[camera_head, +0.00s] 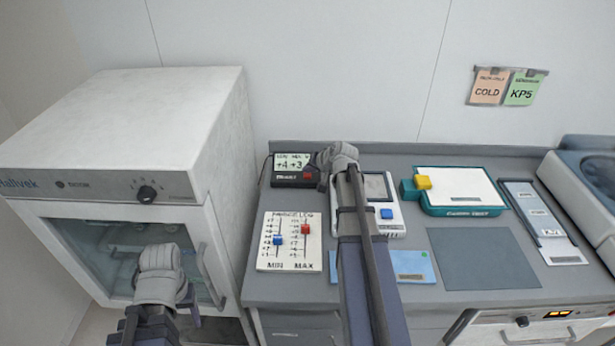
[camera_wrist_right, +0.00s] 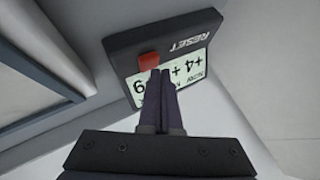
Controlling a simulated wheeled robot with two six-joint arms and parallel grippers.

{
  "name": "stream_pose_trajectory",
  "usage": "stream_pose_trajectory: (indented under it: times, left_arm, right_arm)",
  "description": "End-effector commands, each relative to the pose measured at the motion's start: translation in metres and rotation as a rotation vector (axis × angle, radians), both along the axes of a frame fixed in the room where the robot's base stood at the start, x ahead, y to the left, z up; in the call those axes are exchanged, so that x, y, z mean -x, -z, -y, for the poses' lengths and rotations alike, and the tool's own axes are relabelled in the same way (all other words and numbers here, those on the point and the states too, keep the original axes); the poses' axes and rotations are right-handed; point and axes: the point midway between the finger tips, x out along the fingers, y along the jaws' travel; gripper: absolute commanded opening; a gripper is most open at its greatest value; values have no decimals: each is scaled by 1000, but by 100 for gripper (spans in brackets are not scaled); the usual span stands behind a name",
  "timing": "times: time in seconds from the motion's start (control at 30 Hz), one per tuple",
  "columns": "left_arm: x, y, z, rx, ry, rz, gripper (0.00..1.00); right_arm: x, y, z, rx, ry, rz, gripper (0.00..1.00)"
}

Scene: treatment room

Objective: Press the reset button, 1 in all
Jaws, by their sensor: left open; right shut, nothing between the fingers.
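A small dark device (camera_head: 285,181) with a lit number display stands at the back of the counter, against the upstand. Its red reset button (camera_head: 307,175) is at its lower right corner. In the right wrist view the device (camera_wrist_right: 120,45) appears upside down, with the word RESET by the red button (camera_wrist_right: 148,61). My right gripper (camera_wrist_right: 160,72) is shut and empty, its fingertips right at the button's edge in that view. I cannot tell whether they touch it. My left gripper (camera_head: 188,303) is open and empty, low in front of the fridge, far from the device.
A white fridge (camera_head: 125,110) stands left of the counter. A slider panel (camera_head: 290,262) marked MIN and MAX lies before the device. A white unit with a blue button (camera_head: 386,214) is beside my right arm. A teal-edged box (camera_head: 460,190) and grey mat (camera_head: 482,258) lie further right.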

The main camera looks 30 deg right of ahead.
Motion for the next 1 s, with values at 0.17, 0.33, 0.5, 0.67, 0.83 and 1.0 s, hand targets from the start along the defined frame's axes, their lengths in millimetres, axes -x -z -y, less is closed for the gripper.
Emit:
stream_pose_trajectory:
  times: [0.17, 0.33, 0.5, 0.67, 0.83, 1.0]
  left_arm:
    - [0, 0, 0, 0, 0, 0, 62]
    - [0, 0, 0, 0, 0, 0, 62]
    - [0, 2, 0, 0, 0, 0, 62]
    - [0, 4, 0, 0, 0, 0, 62]
    - [0, 6, 0, 0, 0, 0, 62]
    - [0, 8, 0, 0, 0, 0, 62]
  right_arm:
    - [0, 0, 0, 0, 0, 0, 0]
    - [0, 0, 0, 0, 0, 0, 0]
    - [0, 2, 0, 0, 0, 0, 0]
    - [0, 4, 0, 0, 0, 0, 0]
    - [0, 6, 0, 0, 0, 0, 0]
    - [0, 8, 0, 0, 0, 0, 0]
